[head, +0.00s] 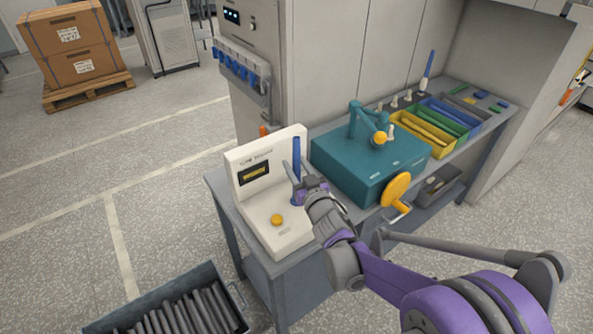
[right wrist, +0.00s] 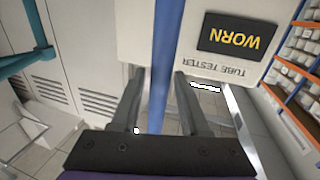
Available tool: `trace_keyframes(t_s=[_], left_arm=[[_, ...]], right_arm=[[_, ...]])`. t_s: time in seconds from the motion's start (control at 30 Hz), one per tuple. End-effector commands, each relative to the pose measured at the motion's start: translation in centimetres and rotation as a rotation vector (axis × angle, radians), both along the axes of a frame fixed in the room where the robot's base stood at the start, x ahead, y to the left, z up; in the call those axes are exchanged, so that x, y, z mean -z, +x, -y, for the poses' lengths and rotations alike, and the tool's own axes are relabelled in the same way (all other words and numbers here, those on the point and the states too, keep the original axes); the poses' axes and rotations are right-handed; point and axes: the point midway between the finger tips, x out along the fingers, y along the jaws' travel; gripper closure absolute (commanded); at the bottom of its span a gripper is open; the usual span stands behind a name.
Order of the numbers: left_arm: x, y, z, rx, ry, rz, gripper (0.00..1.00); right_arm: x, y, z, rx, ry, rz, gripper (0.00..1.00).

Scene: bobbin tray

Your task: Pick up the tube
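The blue tube (head: 296,152) stands upright in the white tube tester (head: 256,212) on the bench. In the right wrist view the tube (right wrist: 165,62) runs between my two gripper fingers. My right gripper (head: 293,172) is at the tube, with its fingers to either side. The right wrist view shows the fingers (right wrist: 160,85) apart, with a gap visible beside the tube; whether either touches it is unclear. The tester's display (right wrist: 237,36) reads WORN. The tube's lower end is partly hidden by the gripper. My left gripper is not in view.
A teal machine (head: 345,168) with a yellow handwheel (head: 396,188) stands right of the tester. Yellow (head: 422,134), green and blue bins sit farther right. A dark crate (head: 237,322) of grey tubes stands on the floor at front left. A tall cabinet (head: 335,60) stands behind the bench.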

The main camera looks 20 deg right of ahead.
Motion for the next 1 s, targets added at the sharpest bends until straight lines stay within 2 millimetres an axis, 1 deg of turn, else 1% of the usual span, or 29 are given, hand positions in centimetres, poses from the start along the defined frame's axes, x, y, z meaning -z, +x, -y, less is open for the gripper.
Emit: trace_keyframes(t_s=[0.03, 0.17, 0.2, 0.23, 0.57, 0.67, 0.77, 0.9, 1.0], left_arm=[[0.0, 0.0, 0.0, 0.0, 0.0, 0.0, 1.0], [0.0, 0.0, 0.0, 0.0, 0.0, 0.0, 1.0], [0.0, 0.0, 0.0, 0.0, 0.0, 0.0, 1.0], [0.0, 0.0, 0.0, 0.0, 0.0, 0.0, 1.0], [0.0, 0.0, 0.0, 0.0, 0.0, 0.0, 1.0], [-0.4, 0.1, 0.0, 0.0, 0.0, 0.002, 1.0], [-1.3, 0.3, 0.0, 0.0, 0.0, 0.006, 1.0], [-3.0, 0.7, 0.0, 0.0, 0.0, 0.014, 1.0], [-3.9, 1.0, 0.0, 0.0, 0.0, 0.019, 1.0]], right_arm=[[0.0, 0.0, 0.0, 0.0, 0.0, 0.0, 0.66], [0.0, 0.0, 0.0, 0.0, 0.0, 0.0, 0.9], [0.0, 0.0, 0.0, 0.0, 0.0, 0.0, 0.97], [0.0, 0.0, 0.0, 0.0, 0.0, 0.0, 1.0], [-0.1, 0.0, 0.0, 0.0, 0.0, 0.0, 1.0], [-0.7, 0.0, 0.0, 0.0, 0.0, 0.001, 1.0], [-2.2, 0.0, 0.0, 0.0, -0.001, 0.002, 1.0], [-5.3, 0.0, 0.0, 0.0, -0.001, 0.003, 1.0], [-7.3, 0.0, 0.0, 0.001, 0.0, 0.002, 1.0]])
